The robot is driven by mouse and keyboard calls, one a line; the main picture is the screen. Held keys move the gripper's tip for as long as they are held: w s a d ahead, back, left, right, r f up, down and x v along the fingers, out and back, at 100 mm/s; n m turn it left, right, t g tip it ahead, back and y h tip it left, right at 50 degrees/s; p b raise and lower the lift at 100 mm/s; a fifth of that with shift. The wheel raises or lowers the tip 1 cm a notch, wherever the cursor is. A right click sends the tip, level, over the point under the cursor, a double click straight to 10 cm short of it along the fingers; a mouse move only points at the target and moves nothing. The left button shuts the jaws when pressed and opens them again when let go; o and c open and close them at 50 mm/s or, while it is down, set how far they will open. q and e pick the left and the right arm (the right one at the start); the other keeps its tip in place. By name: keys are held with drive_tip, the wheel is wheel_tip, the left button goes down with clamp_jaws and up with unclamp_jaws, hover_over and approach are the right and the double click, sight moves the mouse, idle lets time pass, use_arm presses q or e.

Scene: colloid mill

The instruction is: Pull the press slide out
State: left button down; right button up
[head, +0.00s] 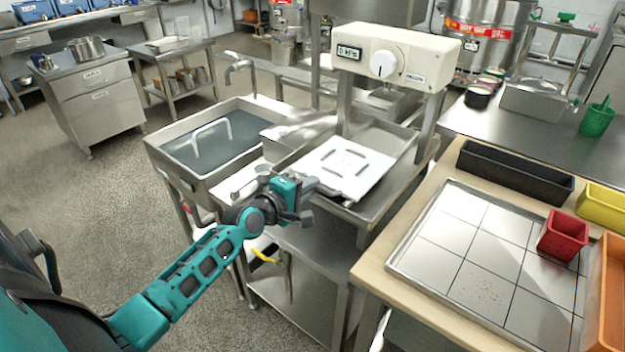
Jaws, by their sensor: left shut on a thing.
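The press slide (358,177) is a flat white plate with raised marks, lying on a steel tray below the press head (397,55). The press head is a cream box with a round white knob and a small display that seems to read 0 kPa. My left gripper (308,199) is at the front left edge of the slide. It is shut on the slide's front part, likely its handle, which the gripper mostly hides. My right gripper is not in view.
A sink basin (167,150) with water stands left of the press. At right, a wooden table holds a tiled tray (440,262), a red bin (563,235), a black bin (510,172) and a yellow bin (605,205). Open floor (95,195) lies at left.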

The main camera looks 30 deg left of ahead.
use_arm(q)
drive_tip(key=shift+s+f, duration=0.15)
drive_tip(key=shift+s, duration=0.2)
drive_tip(key=c, duration=1.2)
unclamp_jaws()
drive_tip(key=shift+o, duration=0.2)
drive_tip(key=shift+s, duration=0.1)
drive_tip(key=v, duration=1.3)
drive_tip(key=shift+p, duration=0.35)
drive_tip(key=shift+a, duration=0.1)
drive_tip(key=s+d+f+m+g, duration=0.1)
drive_tip(key=s+d+f+m, duration=0.2)
drive_tip(key=d+f+m, duration=0.2)
drive_tip(key=s+d+f+m+g, duration=0.2)
drive_tip(key=s+d+f+m, duration=0.1)
drive_tip(key=d+m, duration=0.4)
drive_tip(key=s+d+f+m+g+h, duration=0.1)
drive_tip(key=s+d+f+m, duration=0.2)
drive_tip(key=d+f+m, duration=0.3)
drive_tip(key=shift+s+d+f+m+g, duration=0.25)
drive_tip(key=shift+s+f+m+g, duration=0.15)
drive_tip(key=shift+m, duration=0.4)
